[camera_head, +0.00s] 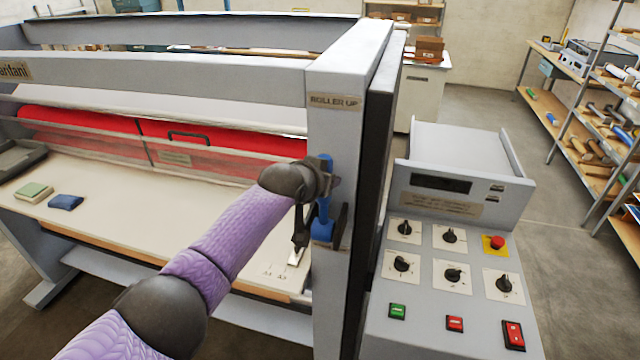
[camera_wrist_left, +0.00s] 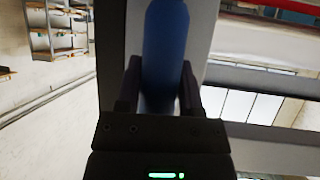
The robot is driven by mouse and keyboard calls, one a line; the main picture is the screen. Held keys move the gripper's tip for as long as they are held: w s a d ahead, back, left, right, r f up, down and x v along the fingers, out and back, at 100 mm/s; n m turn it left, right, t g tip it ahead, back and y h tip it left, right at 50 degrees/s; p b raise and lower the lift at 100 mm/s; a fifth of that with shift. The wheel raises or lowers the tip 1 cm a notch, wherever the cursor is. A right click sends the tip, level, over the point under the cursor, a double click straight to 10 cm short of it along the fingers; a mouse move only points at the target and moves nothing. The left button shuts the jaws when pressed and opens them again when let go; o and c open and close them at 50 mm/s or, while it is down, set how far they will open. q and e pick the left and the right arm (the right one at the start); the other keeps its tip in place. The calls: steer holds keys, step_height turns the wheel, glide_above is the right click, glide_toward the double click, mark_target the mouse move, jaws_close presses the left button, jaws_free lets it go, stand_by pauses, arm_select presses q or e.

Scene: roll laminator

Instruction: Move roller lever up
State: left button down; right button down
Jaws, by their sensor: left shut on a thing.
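The roller lever (camera_head: 324,212) is a blue handle on the front post of the grey laminator, under a "ROLLER UP" label (camera_head: 334,102). It stands about upright from a dark bracket at its lower end. My left gripper (camera_head: 304,240) is at the lever, and my wrist hides part of it in the head view. In the left wrist view the blue lever (camera_wrist_left: 165,50) lies between the two dark fingers of my left gripper (camera_wrist_left: 160,88), which is shut on it. My right gripper is in neither view.
A control panel (camera_head: 449,270) with several knobs, buttons and a red stop stands right of the post. The laminator bed (camera_head: 120,205) holds a green pad (camera_head: 34,192) and a blue cloth (camera_head: 66,202). Red rollers (camera_head: 80,128) lie behind a clear guard. Shelves stand at far right.

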arm_select(q)
steer(key=shift+w, duration=0.1)
stand_by(0.4)
steer(key=c, duration=0.6)
jaws_free()
steer(key=o, duration=0.4)
steer(key=shift+w+d+f, duration=0.1)
steer(key=shift+w, duration=0.05)
steer(key=shift+c, duration=0.2)
